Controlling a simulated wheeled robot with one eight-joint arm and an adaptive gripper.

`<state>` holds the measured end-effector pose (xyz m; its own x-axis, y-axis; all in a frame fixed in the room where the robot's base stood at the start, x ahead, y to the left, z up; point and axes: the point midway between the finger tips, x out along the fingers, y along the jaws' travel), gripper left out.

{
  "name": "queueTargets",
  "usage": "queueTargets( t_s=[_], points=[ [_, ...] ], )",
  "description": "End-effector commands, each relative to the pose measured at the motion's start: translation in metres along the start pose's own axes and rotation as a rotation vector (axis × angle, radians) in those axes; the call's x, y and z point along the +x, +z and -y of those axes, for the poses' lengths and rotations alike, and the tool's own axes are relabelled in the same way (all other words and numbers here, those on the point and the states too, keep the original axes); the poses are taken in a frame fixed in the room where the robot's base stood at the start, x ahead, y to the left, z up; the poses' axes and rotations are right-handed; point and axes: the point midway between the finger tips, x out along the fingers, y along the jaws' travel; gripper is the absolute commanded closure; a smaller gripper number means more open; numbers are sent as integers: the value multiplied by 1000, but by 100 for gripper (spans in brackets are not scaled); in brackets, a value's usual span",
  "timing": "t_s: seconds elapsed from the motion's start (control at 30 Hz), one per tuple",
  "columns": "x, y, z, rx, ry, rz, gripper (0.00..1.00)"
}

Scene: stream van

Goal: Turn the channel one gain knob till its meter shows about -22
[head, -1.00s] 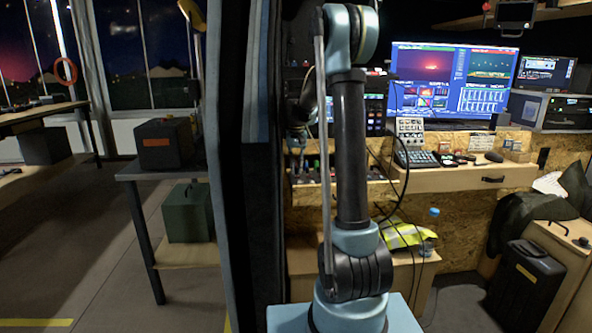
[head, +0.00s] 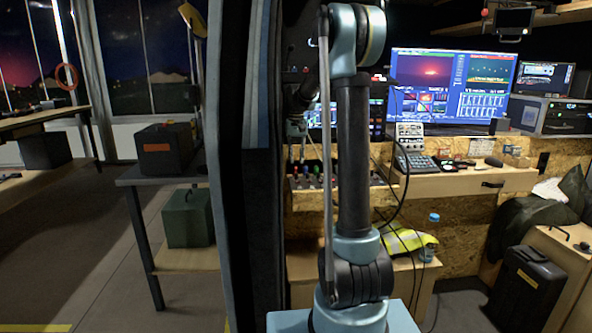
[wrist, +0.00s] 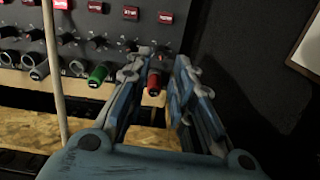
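In the wrist view, a red knob (wrist: 154,82) on the dark panel shows between the two spread fingers of my gripper (wrist: 158,72). The fingers look apart from the knob on both sides, though contact at the tips cannot be told. A green knob (wrist: 98,75) is just left of the left finger, and grey-white knobs (wrist: 38,69) are further left. Which knob belongs to channel one cannot be read. In the head view, the row of coloured knobs (head: 313,169) is small and partly behind my arm. I see no readable meter value.
A desk (head: 470,182) carries a keypad (head: 416,163) and a large lit monitor (head: 452,83). Dark cables hang beside my arm. In the wrist view, a pale rod (wrist: 54,75) stands at the left and a dark wall (wrist: 245,60) fills the right.

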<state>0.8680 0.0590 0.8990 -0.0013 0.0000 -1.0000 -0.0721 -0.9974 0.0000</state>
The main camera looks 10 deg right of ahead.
Motion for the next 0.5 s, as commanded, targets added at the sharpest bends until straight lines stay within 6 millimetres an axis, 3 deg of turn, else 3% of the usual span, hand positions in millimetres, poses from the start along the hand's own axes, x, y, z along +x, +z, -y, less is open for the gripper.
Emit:
queueTargets(
  t_s=[0.2,0.5],
  points=[
    [-34,0,0,0,0,0,78],
    [-49,0,0,0,0,0,78]
  ],
)
